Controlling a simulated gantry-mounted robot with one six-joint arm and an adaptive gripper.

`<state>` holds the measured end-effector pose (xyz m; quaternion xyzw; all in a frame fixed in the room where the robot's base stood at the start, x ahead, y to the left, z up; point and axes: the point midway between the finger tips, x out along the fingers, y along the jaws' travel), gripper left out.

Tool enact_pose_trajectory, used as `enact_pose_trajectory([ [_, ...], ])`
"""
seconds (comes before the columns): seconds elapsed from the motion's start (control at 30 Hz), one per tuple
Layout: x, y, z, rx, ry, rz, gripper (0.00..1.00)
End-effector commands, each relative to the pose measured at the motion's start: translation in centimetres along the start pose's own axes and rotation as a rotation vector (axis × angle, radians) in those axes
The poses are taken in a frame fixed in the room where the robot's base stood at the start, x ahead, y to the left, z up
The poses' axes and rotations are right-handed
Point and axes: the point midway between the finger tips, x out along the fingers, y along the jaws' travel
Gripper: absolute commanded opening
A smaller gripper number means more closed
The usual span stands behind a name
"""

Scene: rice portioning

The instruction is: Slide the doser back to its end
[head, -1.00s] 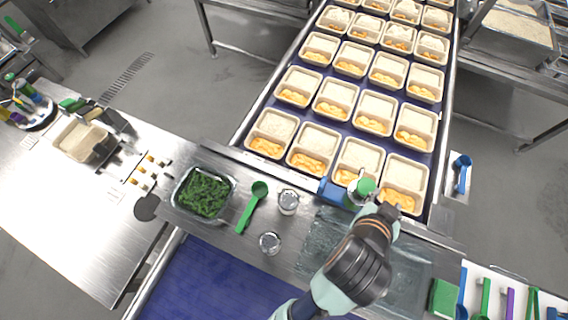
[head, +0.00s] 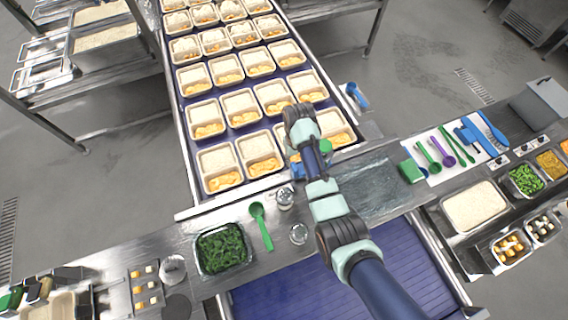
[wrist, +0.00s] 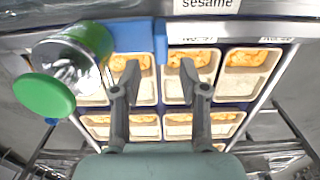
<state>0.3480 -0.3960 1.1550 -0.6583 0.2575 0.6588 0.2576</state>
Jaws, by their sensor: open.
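The doser (wrist: 85,50) is a shiny metal cylinder with a green band and a green round cap (wrist: 45,95). It sits beside a blue bracket (wrist: 140,36) at the rail, at the upper left of the wrist view. In the head view, its green top (head: 326,146) shows just right of my arm, and a blue part (head: 297,170) shows left of it; my arm hides the rest. My gripper (wrist: 152,80) is open and empty, its fingers apart over the filled trays. The doser lies left of the fingers, not between them. In the head view, my gripper (head: 299,117) is over the conveyor's near trays.
Rows of trays (head: 239,106) with rice and orange food fill the conveyor. A label reading "sesame" (wrist: 208,4) is on the rail.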

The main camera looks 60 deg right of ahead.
Motion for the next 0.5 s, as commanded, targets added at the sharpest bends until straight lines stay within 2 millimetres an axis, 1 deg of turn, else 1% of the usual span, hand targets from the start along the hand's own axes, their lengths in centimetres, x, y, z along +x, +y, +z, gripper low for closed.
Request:
enact_pose_trajectory([
  [0.1, 2.3, -0.1, 0.1, -0.001, -0.004, 0.000, 0.43],
  [0.2, 4.2, -0.1, 0.1, -0.001, -0.003, 0.000, 0.43],
  [0.3, 5.6, -0.1, 0.1, -0.001, -0.002, 0.000, 0.43],
  [0.4, 6.4, -0.1, 0.1, -0.001, 0.000, 0.000, 0.43],
  [0.5, 6.6, -0.1, 0.0, -0.001, 0.001, 0.000, 0.43],
])
